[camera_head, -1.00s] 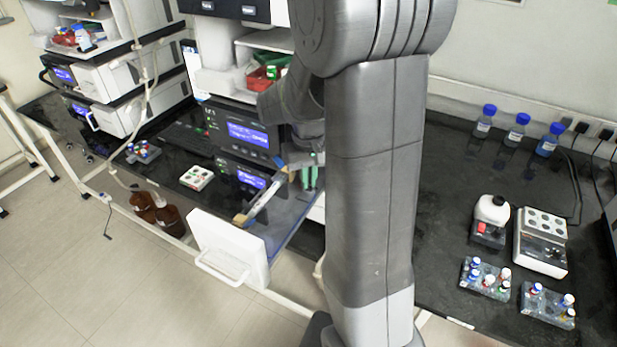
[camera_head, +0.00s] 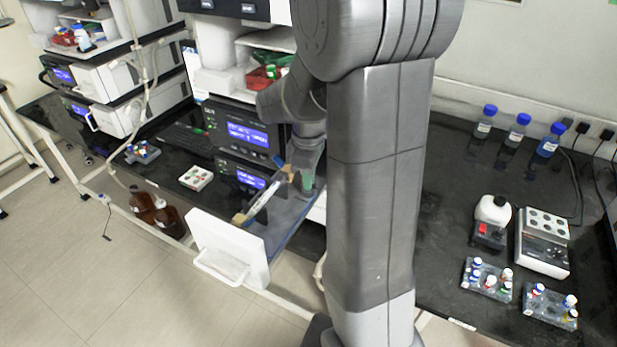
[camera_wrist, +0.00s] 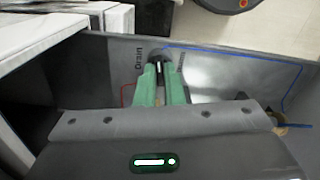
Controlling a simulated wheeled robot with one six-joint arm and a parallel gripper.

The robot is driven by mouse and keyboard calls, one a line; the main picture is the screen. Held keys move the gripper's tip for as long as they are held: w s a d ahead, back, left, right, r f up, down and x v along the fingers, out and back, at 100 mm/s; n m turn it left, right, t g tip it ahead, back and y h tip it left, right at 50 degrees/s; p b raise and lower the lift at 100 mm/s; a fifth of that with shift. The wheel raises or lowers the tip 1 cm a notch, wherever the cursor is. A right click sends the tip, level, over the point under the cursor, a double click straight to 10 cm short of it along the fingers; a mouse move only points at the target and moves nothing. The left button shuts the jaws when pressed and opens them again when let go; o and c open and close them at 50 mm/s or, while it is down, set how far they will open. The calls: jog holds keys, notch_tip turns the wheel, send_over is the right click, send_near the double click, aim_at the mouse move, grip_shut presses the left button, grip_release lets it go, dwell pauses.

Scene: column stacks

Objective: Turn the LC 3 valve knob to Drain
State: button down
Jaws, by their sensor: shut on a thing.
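In the wrist view, a dark valve knob (camera_wrist: 159,67) sits on the grey panel (camera_wrist: 215,62). The word "Drain" is printed left of it, and another label, too small to read surely, is to its right. My gripper (camera_wrist: 161,75) has green fingers and is shut on the knob, one finger on each side. The fingers hide much of the knob, so its pointing direction cannot be told. In the head view, my gripper (camera_head: 307,181) reaches down into the open drawer (camera_head: 229,249). The knob is hidden there.
A glass column (camera_head: 263,200) lies slanted in the drawer, close left of my gripper. Blue tubing (camera_wrist: 290,100) runs along the panel. Brown bottles (camera_head: 168,221) stand left of the drawer. Vial racks (camera_head: 487,280) stand on the right bench.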

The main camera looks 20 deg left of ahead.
jog(key=n, duration=0.6)
jog(key=shift+n, duration=0.3)
dwell(0.5)
jog(key=c, duration=1.5)
grip_release()
jog(key=shift+c, duration=0.2)
jog(key=shift+r, duration=0.1)
notch_tip(320, 180, up, 14)
jog(key=b, duration=0.1)
jog(key=shift+f, duration=0.25)
notch_tip(320, 180, down, 14)
jog(key=shift+r+p, duration=0.15)
jog(key=shift+p, duration=0.2)
